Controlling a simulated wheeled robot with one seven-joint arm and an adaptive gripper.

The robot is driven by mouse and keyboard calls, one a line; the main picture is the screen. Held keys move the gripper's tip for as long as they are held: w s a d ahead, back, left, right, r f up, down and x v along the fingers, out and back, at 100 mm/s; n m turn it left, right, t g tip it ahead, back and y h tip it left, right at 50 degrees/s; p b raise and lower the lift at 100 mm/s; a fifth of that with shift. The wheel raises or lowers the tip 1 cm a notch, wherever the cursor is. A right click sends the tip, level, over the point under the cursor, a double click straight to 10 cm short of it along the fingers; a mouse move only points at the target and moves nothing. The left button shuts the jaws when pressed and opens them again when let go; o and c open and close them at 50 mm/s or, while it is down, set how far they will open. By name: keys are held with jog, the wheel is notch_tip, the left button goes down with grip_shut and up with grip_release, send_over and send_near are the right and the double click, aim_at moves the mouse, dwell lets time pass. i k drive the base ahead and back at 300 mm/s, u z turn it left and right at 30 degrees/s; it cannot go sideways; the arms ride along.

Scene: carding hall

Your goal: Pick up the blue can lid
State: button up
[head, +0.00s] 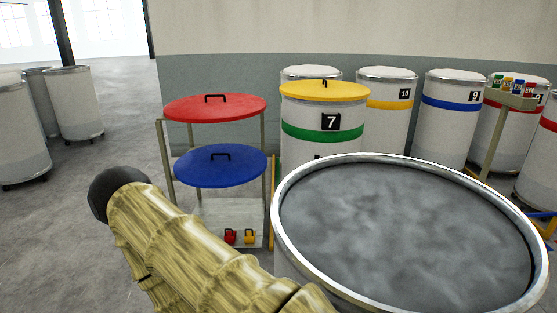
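The blue can lid (222,172) is a round, flat disc with a dark handle (221,156) standing up from its top. It lies level on a lower tier of a metal rack (166,150), left of the picture's middle. A red lid (237,109) with a similar handle is above it on the rack's top tier. The blue lid's face is unobstructed; its front left edge comes close to the tan, bamboo-textured form in the foreground. I cannot see my gripper.
A large open can (279,240) with grey fluff fills the right foreground. Can 7 (315,145) wears a yellow lid (325,91); more cans (386,110) line the wall. Small red (230,237) and yellow objects sit low on the rack.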

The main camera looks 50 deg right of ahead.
aim_at(218, 166)
jog(key=z, duration=0.4)
jog(key=i, duration=2.25)
jog(key=z, duration=1.65)
jog(key=i, duration=0.6)
jog(key=u, duration=0.8)
